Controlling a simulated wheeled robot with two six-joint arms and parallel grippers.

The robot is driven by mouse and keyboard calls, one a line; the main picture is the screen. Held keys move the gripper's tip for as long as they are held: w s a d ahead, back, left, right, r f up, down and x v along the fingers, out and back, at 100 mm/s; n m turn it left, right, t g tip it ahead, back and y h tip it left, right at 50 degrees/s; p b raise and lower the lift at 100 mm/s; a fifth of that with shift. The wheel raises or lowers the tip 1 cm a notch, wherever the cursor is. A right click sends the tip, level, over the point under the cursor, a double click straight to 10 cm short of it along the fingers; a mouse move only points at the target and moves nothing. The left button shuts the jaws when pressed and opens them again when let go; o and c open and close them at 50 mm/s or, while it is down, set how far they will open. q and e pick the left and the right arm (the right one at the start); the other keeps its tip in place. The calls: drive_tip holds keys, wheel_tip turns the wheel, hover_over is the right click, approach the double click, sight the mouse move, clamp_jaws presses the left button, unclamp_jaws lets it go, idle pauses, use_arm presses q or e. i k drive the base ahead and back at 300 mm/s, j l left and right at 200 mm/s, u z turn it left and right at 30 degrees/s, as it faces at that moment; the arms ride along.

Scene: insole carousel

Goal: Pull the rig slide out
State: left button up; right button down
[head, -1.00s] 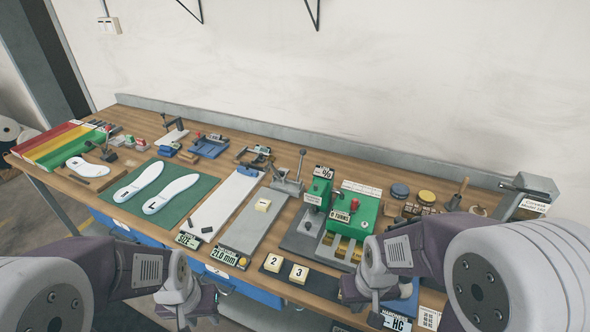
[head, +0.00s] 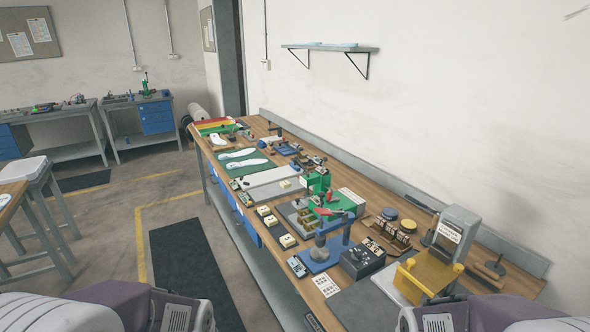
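A grey upright unit with a white label (head: 456,229) stands at the right of the bench in the head view. A yellow fixture (head: 425,278) with rounded knobs sits directly in front of it. I cannot tell for sure which part is the rig slide. Both my arms show only as purple and grey links at the bottom edge, the left at bottom left and the right at bottom right. Neither gripper's fingers are in view, and no contact with the unit shows.
The wooden bench (head: 505,275) runs along the wall. A blue plate (head: 322,257) with a post, a black box (head: 350,268) and a green press (head: 341,203) stand left of the yellow fixture. A dark floor mat (head: 190,270) and open floor lie left of the bench.

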sight(301, 204)
drive_tip(key=k+l+u, duration=0.1)
drive_tip(key=i+j+u, duration=0.1)
drive_tip(key=i+j, duration=0.15)
drive_tip(key=i, duration=0.25)
drive_tip(key=i+j+u, duration=0.15)
drive_tip(key=i, duration=0.3)
drive_tip(key=i+j+u, duration=0.1)
drive_tip(key=i+j, duration=0.15)
drive_tip(key=i, duration=0.3)
